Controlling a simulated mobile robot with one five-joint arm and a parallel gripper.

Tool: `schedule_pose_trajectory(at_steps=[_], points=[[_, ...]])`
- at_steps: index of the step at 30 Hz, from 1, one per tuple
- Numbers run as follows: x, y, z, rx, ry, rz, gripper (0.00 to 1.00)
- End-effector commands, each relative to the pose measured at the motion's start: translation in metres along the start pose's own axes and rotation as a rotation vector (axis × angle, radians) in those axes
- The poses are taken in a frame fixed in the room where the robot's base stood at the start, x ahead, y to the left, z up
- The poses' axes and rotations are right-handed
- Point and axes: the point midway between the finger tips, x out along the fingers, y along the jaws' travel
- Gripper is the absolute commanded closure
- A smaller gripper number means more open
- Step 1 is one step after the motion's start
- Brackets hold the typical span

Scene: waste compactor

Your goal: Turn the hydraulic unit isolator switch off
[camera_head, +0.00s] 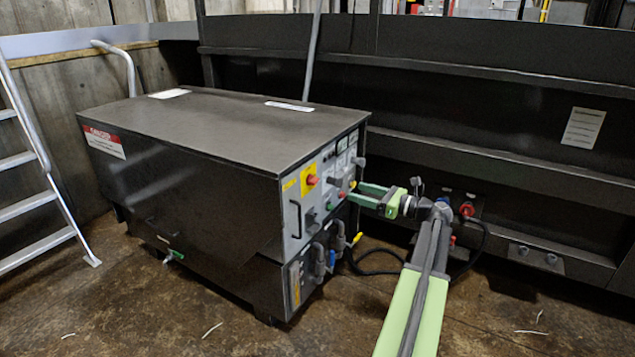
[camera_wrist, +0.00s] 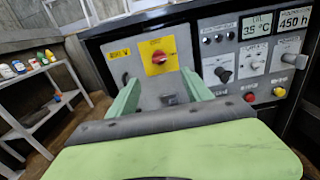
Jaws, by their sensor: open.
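The isolator switch is a red rotary knob on a yellow plate on the grey control panel of the dark hydraulic unit. It shows in the head view (camera_head: 311,180) and in the wrist view (camera_wrist: 158,57). The knob's exact setting is too small to read. My gripper (camera_head: 358,193) is open and empty, with its green fingers pointing at the panel, to the right of the switch in the head view. In the wrist view my gripper (camera_wrist: 161,80) has its fingertips spread on either side, just below the yellow plate. I see no contact with the knob.
The panel also holds a black selector (camera_wrist: 223,74), a red button (camera_wrist: 279,92), a yellow button (camera_wrist: 250,97) and digital displays (camera_wrist: 256,25). A black handle (camera_head: 296,218) stands out beside the switch. A shelf with bottles (camera_wrist: 40,90) is at left.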

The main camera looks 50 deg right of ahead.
Motion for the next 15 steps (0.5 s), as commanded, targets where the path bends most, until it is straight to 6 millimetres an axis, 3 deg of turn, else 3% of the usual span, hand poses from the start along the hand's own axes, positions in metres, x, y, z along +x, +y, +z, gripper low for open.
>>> schedule_pose_trajectory(at_steps=[9,15], points=[[0.089,0.004,0.000,0.000,0.000,0.012,0.42],[0.132,0.006,0.000,0.000,0.000,0.012,0.42]])
